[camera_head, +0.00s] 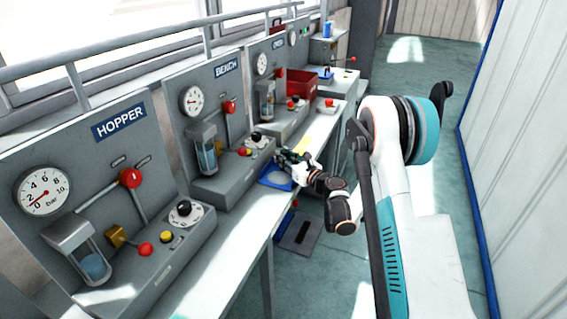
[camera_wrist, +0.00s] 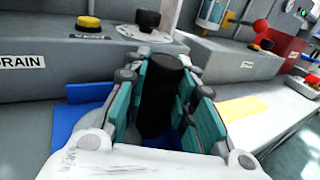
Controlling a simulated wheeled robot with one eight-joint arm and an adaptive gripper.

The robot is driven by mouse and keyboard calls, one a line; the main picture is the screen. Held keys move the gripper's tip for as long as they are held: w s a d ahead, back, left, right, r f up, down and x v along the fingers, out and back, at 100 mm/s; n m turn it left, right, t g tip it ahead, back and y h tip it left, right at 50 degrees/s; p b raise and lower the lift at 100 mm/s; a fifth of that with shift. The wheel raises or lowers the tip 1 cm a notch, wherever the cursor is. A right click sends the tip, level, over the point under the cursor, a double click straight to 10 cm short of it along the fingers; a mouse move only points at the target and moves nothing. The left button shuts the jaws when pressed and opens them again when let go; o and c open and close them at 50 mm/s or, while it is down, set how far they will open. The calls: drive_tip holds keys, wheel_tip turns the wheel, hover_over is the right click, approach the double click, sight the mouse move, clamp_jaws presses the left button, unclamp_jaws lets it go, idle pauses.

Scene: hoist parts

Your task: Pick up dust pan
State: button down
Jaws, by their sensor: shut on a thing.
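A blue, flat thing with a raised rim, which looks like the dust pan (camera_head: 272,181), lies at the bench's front edge below the panels in the head view. Its blue surface shows left of and below my fingers in the wrist view (camera_wrist: 75,120). My gripper (camera_head: 292,160) is over it, with its green-padded fingers (camera_wrist: 172,110) closed around a dark, rounded cylinder, apparently the pan's handle. The fingers hide the lower part of the handle and where it joins the blue part. I cannot tell whether the pan touches the bench.
Grey panels marked HOPPER (camera_head: 119,122) and BENCH (camera_head: 226,67) stand behind the bench, with knobs and levers close to my gripper. A yellow patch (camera_wrist: 243,107) and a red bin (camera_head: 295,88) are farther along. A grey slotted plate (camera_head: 299,236) lies on the floor. The aisle is clear.

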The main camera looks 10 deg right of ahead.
wheel_tip(320, 180, up, 20)
drive_tip(key=p, duration=0.7)
drive_tip(key=shift+s+a, duration=0.1)
